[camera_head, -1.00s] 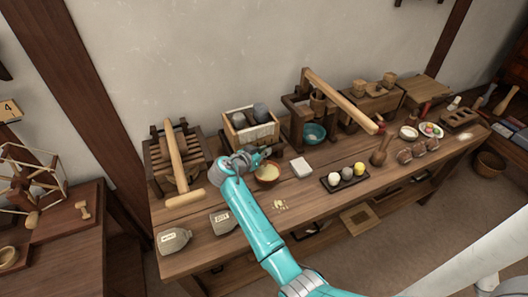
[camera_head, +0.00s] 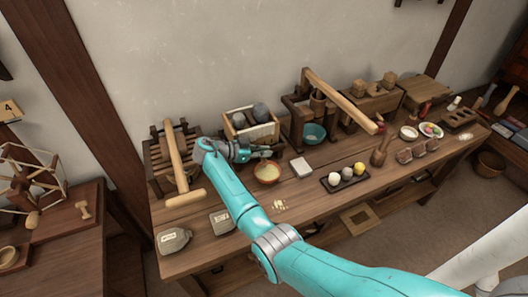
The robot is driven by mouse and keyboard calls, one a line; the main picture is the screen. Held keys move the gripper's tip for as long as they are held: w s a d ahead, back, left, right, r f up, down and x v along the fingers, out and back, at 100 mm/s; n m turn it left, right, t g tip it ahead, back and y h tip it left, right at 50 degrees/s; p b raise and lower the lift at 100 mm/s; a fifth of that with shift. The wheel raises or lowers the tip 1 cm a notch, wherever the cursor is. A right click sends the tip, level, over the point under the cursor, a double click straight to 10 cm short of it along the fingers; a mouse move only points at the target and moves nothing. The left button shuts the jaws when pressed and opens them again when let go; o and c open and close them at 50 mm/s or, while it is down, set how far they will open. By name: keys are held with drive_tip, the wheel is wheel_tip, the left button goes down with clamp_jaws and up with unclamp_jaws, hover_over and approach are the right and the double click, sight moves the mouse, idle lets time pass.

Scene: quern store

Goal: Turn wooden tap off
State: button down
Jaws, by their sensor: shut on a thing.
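My gripper (camera_head: 264,153) is low over the long bench, just in front of a wooden crate (camera_head: 265,133) and behind a bowl of pale stuff (camera_head: 267,181). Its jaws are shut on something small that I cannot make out. I cannot pick out the wooden tap; it may be hidden by my gripper and wrist. The crate holds dark grey rounded things (camera_head: 261,112) and sits turned at an angle, very close to my gripper. Whether they touch is unclear.
A slatted wooden press (camera_head: 176,160) stands left of my wrist. A wooden frame with a long lever (camera_head: 340,100) and a teal bowl (camera_head: 314,134) stand right. A white block (camera_head: 300,167), a dark tray (camera_head: 345,178) and labelled sacks (camera_head: 173,240) lie nearer the front.

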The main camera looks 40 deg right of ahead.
drive_tip(key=shift+f, duration=0.15)
drive_tip(key=c, duration=1.2)
unclamp_jaws()
wheel_tip(320, 180, up, 10)
drive_tip(key=shift+r, duration=0.1)
